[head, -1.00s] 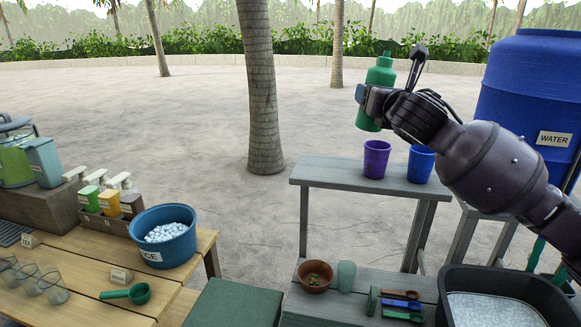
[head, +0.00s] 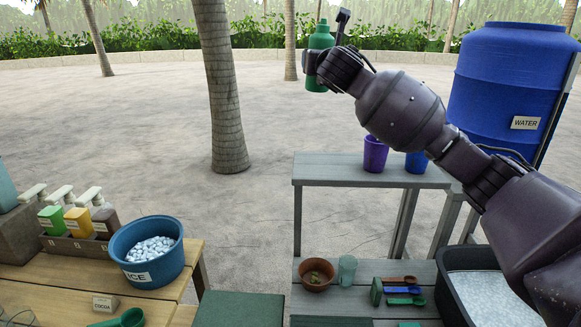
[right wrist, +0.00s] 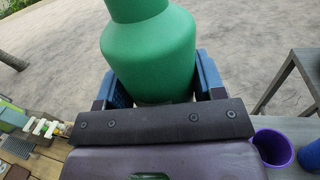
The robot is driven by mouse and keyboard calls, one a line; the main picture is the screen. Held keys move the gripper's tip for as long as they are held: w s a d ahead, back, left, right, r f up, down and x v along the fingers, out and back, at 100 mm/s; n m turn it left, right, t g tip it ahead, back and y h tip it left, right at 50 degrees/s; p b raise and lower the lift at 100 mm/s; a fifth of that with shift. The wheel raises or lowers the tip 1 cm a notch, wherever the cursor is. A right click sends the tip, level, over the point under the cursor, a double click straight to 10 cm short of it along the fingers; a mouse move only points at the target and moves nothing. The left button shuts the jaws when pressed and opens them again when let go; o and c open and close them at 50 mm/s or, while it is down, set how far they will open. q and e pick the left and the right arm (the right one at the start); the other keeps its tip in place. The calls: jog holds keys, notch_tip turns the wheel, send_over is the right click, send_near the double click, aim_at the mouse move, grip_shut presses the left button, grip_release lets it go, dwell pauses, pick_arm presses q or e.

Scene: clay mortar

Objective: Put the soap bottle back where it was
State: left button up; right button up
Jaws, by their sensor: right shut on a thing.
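The green soap bottle (head: 319,62) is upright, held in the air in my right gripper (head: 314,68), above and beyond the upper grey shelf. In the right wrist view the bottle (right wrist: 150,55) fills the space between the two blue fingers of my right gripper (right wrist: 156,85), which is shut on it. The bottle's base is hidden by the gripper in the right wrist view. My left gripper is not in view.
A purple cup (head: 375,154) and a blue cup (head: 416,161) stand on the upper shelf (head: 330,170); its left part is bare. A blue water barrel (head: 510,90) stands at right. The lower shelf holds a brown bowl (head: 316,275), a glass and spoons. An ice bucket (head: 148,250) stands left.

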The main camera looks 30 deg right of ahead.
jog(key=shift+w+a+f, duration=0.25)
jog(key=shift+w+f, duration=0.35)
jog(key=shift+f, duration=0.2)
jog(key=shift+d+f+g+h, duration=0.1)
jog(key=shift+f+g+h, duration=0.1)
jog(key=shift+g+h, duration=0.1)
jog(key=f, duration=0.9)
jog(key=f+p, duration=0.1)
jog(key=f, duration=0.9)
jog(key=shift+s+d+f, duration=0.15)
jog(key=shift+s+f, duration=0.05)
jog(key=shift+f, duration=0.1)
jog(key=o, duration=1.2)
jog(key=shift+f, duration=0.15)
jog(key=shift+c, duration=0.2)
